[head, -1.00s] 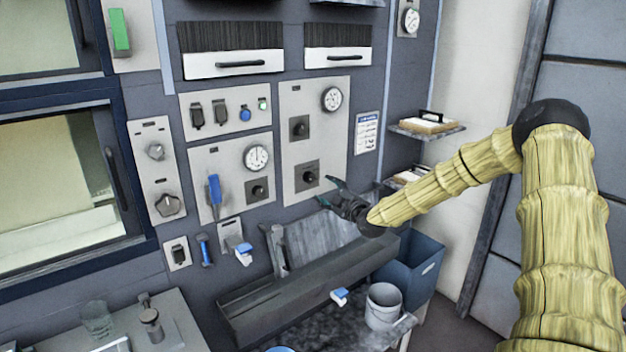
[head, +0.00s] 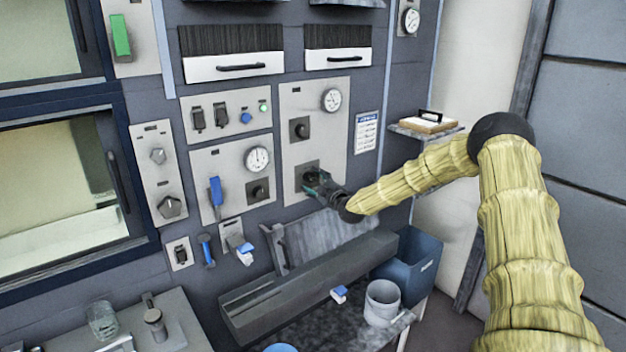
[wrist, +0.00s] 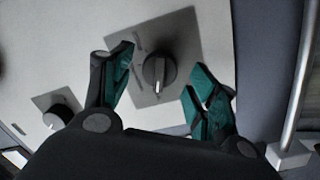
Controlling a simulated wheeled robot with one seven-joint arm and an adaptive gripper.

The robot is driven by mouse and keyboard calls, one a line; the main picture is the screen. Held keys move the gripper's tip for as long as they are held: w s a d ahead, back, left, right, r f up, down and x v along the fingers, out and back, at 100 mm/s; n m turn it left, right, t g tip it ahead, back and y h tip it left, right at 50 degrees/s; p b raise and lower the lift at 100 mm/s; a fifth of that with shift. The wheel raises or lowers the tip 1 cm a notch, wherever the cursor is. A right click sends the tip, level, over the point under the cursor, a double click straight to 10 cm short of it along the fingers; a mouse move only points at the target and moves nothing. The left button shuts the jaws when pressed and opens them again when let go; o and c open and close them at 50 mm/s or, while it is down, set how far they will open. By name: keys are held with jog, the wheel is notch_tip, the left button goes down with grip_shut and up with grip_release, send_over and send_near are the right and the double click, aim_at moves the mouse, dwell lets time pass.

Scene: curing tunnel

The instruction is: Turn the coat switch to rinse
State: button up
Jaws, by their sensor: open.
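A black rotary knob (wrist: 159,72) on a dark grey square plate (wrist: 180,40) sits between my gripper's open fingers in the wrist view. A white mark shows on the knob's lower edge. Small labels beside it are too blurred to read, so I cannot tell if it is the coat switch. My gripper (wrist: 163,80) is open, one teal-padded finger on each side of the knob, apart from it. In the head view, my gripper (head: 314,182) is at the lower plate of the right-hand panel (head: 328,108) and partly hides the knob.
Another knob (head: 299,129) and a dial gauge (head: 331,99) are higher on the same panel. A second panel with a gauge (head: 257,159), a small knob (head: 258,190) and a blue lever (head: 215,191) is to the left. A metal trough (head: 310,275) lies below.

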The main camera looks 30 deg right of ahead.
jog(key=shift+w, duration=0.65)
jog(key=shift+c, duration=0.2)
jog(key=c, duration=1)
